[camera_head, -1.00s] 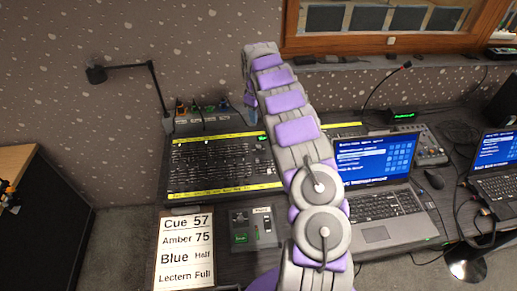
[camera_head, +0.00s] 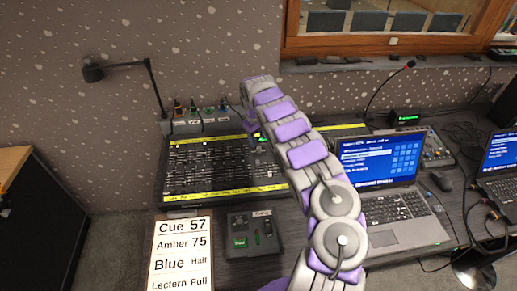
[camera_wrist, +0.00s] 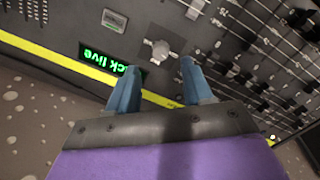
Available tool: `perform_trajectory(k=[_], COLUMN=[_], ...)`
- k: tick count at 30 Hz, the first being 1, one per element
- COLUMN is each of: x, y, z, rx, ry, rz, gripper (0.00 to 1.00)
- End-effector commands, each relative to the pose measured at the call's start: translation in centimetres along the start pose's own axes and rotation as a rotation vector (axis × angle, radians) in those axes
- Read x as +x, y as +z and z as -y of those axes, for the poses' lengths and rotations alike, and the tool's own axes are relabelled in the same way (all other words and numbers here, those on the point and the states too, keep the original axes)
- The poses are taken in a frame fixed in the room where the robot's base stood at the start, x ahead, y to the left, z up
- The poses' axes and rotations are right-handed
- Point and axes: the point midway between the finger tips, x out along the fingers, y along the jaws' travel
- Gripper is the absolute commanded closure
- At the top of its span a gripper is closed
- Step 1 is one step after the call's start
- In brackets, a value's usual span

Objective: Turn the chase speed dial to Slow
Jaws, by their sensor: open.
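A round grey dial (camera_wrist: 160,52) sits on a small grey square plate on the dark console panel in the wrist view. I cannot read a label or clear pointer setting on it. My gripper (camera_wrist: 160,67) has two blue fingers, spread open and empty, with the dial just beyond and between the tips. I cannot tell whether they touch it. In the head view my gripper (camera_head: 259,142) hangs over the upper right of the lighting console (camera_head: 222,163), where my arm hides part of the console and the dial cannot be made out.
A green-lit display (camera_wrist: 103,60) lies beside the left finger, with rows of faders (camera_wrist: 285,50) at right. A laptop (camera_head: 382,160) stands right of my arm. A cue sheet (camera_head: 182,255) and small control box (camera_head: 252,235) lie in front. A desk lamp (camera_head: 93,74) stands back left.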

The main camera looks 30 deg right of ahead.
Motion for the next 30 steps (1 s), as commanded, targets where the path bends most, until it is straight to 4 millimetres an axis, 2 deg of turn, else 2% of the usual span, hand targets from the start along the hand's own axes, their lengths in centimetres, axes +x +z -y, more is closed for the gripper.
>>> perform_trajectory(k=[1,3,9,13,22,30], x=[1.4,2.6,4.7,5.4,5.5,5.5], y=[0.1,0.1,0.0,0.0,0.0,0.0], z=[0.1,0.1,0.1,0.0,0.0,0.1], rx=[0.0,0.0,0.0,0.0,0.0,0.0], ry=[-0.003,-0.005,-0.001,0.0,0.001,0.0], rz=[0.002,0.002,0.001,0.001,0.001,0.001], gripper=[0.5,0.5,0.5,0.5,0.5,0.75])
